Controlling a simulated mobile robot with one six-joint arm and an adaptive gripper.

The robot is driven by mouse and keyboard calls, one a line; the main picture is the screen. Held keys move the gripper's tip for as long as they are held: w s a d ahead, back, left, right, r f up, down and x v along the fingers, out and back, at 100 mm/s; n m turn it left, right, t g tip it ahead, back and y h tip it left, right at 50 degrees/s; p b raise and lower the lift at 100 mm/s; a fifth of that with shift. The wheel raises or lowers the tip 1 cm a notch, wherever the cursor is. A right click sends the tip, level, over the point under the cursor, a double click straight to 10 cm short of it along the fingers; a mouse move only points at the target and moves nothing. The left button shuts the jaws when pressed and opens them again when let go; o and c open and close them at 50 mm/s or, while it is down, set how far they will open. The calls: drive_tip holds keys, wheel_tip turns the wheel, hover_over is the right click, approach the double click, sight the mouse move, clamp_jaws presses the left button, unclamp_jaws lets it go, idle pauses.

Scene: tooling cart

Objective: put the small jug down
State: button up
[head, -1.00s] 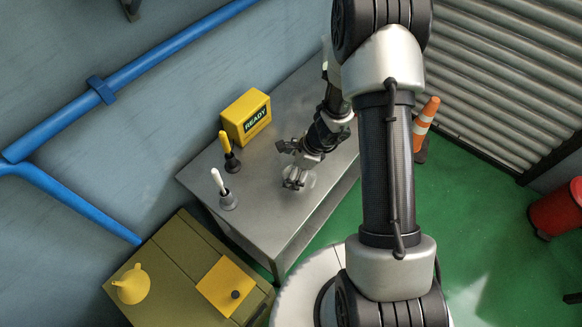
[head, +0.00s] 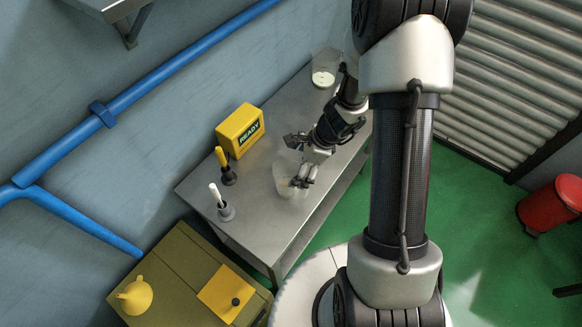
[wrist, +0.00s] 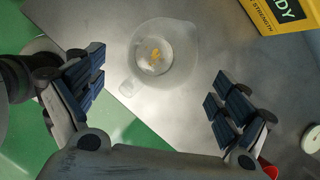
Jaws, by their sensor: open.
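The small jug (head: 288,180) is clear and see-through. It stands on the grey metal table (head: 250,215), near the table's front edge. My gripper (head: 304,177) is beside the jug in the head view. In the wrist view my gripper (wrist: 160,95) has its fingers wide apart, with nothing held between them. The jug lies beyond the fingertips there, and neither finger visibly touches it.
A yellow READY box (head: 240,130) stands at the table's wall side. Nearby are a yellow-handled tool (head: 223,165) and a white-handled one (head: 221,205). Another clear container (head: 325,68) stands at the far end.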

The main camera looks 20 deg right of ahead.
drive_tip(key=s+a+r+n, duration=0.3)
drive_tip(key=r+n, duration=0.3)
drive_tip(key=r, duration=0.5)
drive_tip(key=s+a+r+n, duration=0.3)
drive_tip(key=r+n, duration=0.3)
drive_tip(key=r, duration=0.5)
drive_tip(key=s+d+r+n+t+h, duration=0.1)
drive_tip(key=s+r+n+h, duration=0.1)
drive_tip(key=s+r+n, duration=0.2)
drive_tip(key=s+d+r+n+t+h, duration=0.1)
drive_tip(key=s+r+n, duration=0.3)
drive_tip(key=s, duration=0.6)
drive_tip(key=shift+d+r+n+h, duration=0.4)
drive_tip(key=shift+d+n+h, duration=0.15)
drive_tip(key=shift+n, duration=0.45)
wheel_tip(320, 180, down, 4)
drive_tip(key=b, duration=0.4)
drive_tip(key=shift+f, duration=0.1)
